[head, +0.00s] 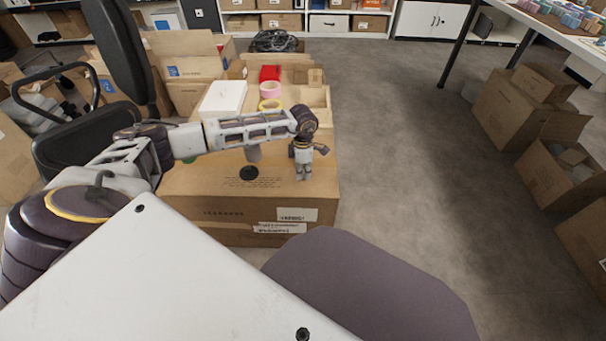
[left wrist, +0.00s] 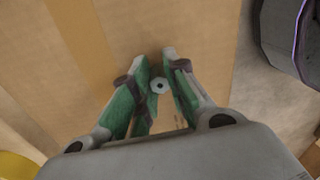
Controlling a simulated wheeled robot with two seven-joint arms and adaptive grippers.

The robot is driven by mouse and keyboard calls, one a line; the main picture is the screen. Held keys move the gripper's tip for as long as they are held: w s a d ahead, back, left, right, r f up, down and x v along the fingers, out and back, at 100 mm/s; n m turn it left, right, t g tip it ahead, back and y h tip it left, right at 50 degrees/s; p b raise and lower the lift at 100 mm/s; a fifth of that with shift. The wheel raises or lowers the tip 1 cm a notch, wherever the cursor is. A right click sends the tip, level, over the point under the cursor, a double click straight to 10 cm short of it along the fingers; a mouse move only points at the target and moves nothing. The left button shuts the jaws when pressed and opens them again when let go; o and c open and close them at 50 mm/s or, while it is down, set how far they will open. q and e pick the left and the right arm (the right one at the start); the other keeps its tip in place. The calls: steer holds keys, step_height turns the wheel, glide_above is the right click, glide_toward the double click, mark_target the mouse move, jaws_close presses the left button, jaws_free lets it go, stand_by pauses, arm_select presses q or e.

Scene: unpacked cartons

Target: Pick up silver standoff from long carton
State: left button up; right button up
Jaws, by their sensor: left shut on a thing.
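The long carton (head: 225,190) is a closed brown box standing in front of me with labels on its near side. My left gripper (head: 303,172) points down at the carton's right part. In the left wrist view its green-padded fingers (left wrist: 159,68) are closed around the small silver standoff (left wrist: 159,86), seen end-on as a pale ring with a dark hole. In the head view the standoff is too small or hidden. My right gripper is not in view.
A black round item (head: 249,173) and a grey cylinder (head: 253,153) are on the carton. Behind are a white box (head: 222,99), pink tape (head: 271,89), yellow tape (head: 270,105) and a red item (head: 269,73). Open cartons (head: 520,100) stand right; the floor (head: 410,130) between is clear.

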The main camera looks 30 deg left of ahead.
mark_target(303, 170)
arm_select(q)
steer(key=shift+r, duration=0.15)
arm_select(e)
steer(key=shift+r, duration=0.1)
arm_select(q)
step_height(303, 170, up, 8)
steer(key=p, duration=0.3)
steer(key=shift+r, duration=0.15)
steer(key=shift+r+p, duration=0.45)
steer(key=shift+r, duration=0.25)
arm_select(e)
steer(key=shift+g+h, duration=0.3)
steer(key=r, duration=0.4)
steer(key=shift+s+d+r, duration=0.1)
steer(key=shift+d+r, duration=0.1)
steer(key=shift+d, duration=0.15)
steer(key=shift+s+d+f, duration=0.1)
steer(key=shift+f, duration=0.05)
